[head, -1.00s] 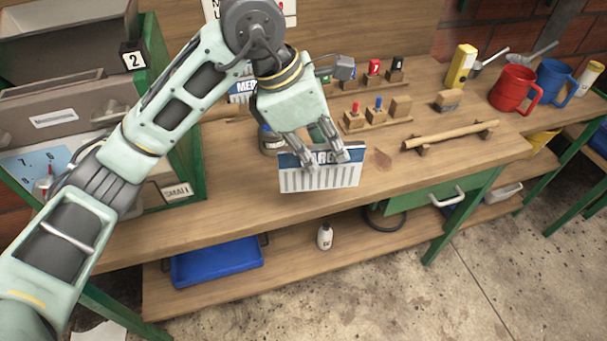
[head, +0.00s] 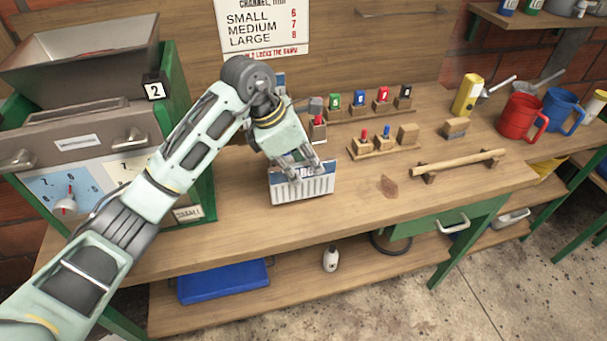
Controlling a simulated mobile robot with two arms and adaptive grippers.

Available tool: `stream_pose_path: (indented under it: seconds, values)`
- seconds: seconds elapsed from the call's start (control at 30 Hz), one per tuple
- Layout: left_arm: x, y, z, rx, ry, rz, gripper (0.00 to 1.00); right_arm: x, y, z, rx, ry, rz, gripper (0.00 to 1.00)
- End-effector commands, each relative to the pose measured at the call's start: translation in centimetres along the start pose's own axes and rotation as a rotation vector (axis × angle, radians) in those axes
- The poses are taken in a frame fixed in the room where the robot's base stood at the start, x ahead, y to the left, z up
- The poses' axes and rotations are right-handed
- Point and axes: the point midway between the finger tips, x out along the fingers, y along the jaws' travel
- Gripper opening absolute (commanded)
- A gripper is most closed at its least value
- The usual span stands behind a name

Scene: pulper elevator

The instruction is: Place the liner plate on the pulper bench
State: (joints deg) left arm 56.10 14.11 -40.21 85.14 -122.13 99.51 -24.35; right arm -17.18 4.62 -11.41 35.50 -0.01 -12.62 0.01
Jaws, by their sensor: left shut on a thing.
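The liner plate (head: 303,190) is a pale ribbed plate with a dark blue lettered band along its top. My left gripper (head: 304,170) is shut on its upper edge, with the fingers covering part of the lettering. The plate is upright, over the front part of the wooden pulper bench (head: 350,215). I cannot tell whether its lower edge touches the bench top. My right gripper is not in view.
The pulper (head: 100,140), marked 2, stands at the left. Small wooden racks (head: 385,148) with coloured pieces lie behind and right of the plate. A wooden bar on rests (head: 458,164), a red mug (head: 522,118) and a blue mug (head: 562,108) stand farther right. The bench front is clear.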

Motion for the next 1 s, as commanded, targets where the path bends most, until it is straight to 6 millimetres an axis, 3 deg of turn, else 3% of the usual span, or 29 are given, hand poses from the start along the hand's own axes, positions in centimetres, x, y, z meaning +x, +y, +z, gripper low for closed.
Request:
stream_pose_path:
  seconds: [0.27,0.63,0.67,0.8,1.0]
  values:
    - [3.1,-0.1,-1.2,0.0,-0.001,-0.003,0.0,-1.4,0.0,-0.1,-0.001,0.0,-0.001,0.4]
    - [3.8,-0.1,-1.5,0.001,-0.001,-0.001,0.0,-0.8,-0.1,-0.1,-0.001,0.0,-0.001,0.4]
    - [3.7,-0.1,-1.5,0.0,0.0,-0.002,0.15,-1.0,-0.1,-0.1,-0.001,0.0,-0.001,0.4]
    - [3.6,-0.1,-1.5,0.0,0.0,-0.002,0.27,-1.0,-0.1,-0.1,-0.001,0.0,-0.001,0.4]
    - [3.6,-0.1,-1.5,0.0,0.0,-0.002,0.31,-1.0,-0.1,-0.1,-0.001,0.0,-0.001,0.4]
